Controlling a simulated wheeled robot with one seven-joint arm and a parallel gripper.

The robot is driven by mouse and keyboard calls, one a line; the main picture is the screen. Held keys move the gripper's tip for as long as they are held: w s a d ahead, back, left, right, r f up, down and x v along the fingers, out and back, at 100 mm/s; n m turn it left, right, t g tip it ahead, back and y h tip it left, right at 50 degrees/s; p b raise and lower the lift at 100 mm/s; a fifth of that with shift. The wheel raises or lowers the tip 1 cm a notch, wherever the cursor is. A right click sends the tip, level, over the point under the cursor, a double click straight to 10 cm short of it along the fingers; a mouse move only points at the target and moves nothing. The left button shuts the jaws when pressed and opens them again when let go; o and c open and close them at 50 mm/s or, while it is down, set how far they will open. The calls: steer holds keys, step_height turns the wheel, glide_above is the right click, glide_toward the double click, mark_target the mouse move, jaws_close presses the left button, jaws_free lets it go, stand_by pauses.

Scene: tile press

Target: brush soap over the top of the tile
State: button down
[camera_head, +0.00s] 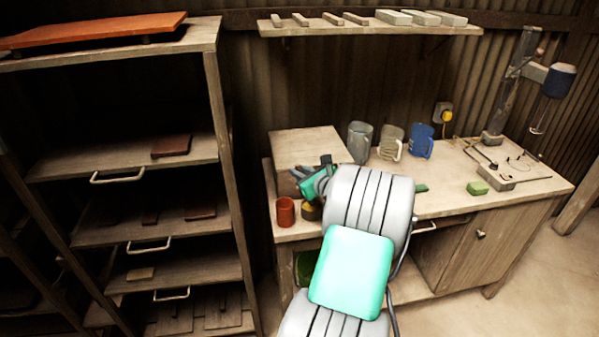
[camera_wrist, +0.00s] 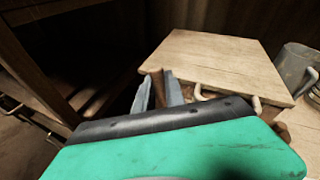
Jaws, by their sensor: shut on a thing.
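My gripper (camera_head: 300,178) is at the left end of the workbench, beside the front of a wooden box. In the wrist view, my gripper (camera_wrist: 158,90) has its two grey fingers close together around a thin brown piece (camera_wrist: 157,86), which looks like the brush handle; its bristles are hidden. A reddish cup (camera_head: 285,212) stands on the bench just below and left of my gripper. A dark, yellowish round thing (camera_head: 311,212) is beside the cup, partly hidden by my arm. I cannot make out the tile or soap with certainty; reddish-brown slabs (camera_head: 171,146) lie on the left rack.
The wooden box (camera_head: 308,147) has pale handles (camera_wrist: 245,98) on its front. Grey, beige and blue mugs (camera_head: 422,141) stand behind. The rack (camera_head: 213,100) is close at left.

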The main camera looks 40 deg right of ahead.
steer(key=shift+f, duration=0.45)
stand_by(0.7)
step_height(320, 180, up, 7)
steer(key=p, duration=0.6)
steer(key=shift+r, duration=0.1)
stand_by(0.5)
